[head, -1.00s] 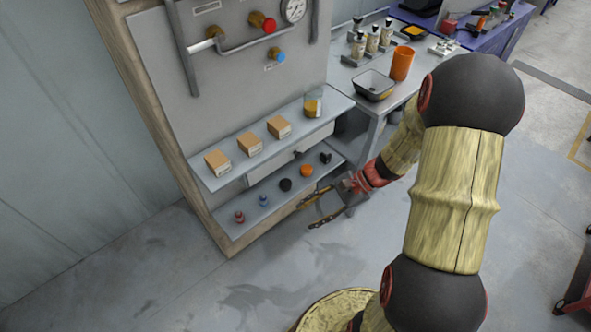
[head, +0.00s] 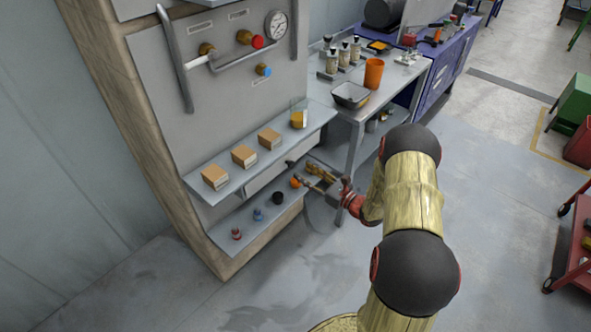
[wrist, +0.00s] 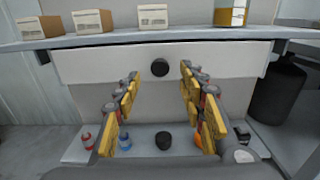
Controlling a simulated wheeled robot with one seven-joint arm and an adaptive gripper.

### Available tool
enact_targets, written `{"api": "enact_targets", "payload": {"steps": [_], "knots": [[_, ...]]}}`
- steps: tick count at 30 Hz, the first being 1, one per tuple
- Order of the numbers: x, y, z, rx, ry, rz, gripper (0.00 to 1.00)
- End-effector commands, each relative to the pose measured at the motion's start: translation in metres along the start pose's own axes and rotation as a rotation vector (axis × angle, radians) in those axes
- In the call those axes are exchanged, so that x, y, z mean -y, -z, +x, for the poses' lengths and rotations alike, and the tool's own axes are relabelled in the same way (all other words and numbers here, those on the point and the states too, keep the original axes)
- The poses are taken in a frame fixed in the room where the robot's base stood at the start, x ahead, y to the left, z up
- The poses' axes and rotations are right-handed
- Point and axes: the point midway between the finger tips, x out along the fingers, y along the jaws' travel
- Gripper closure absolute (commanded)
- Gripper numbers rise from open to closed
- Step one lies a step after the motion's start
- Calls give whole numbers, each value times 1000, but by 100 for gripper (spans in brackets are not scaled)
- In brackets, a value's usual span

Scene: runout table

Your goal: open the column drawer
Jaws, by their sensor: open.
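The column drawer is a white front (wrist: 100,66) with a round dark knob (wrist: 160,68), under the upper shelf. In the head view the drawer front (head: 265,176) looks shut, and its knob is small and partly hard to make out near my gripper. My gripper (head: 305,170) is in front of the drawer at its right part. In the wrist view my gripper (wrist: 172,72) is open, with yellow-padded fingers pointing at the drawer. The knob lies between the fingertips in the picture. I cannot tell whether they reach around it; nothing is gripped.
The upper shelf (head: 228,188) with boxes and a jar overhangs the drawer. The lower shelf (head: 222,232) with small knobs and parts is below. A grey workbench (head: 385,95) with an orange cup stands at right. The floor in front is clear.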

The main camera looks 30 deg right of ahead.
Motion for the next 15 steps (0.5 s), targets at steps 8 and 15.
{"api": "enact_targets", "payload": {"steps": [8,15], "knots": [[-1,2,40,-1,-2,-1,59],[0,1,50,-2,-1,0,59]]}}
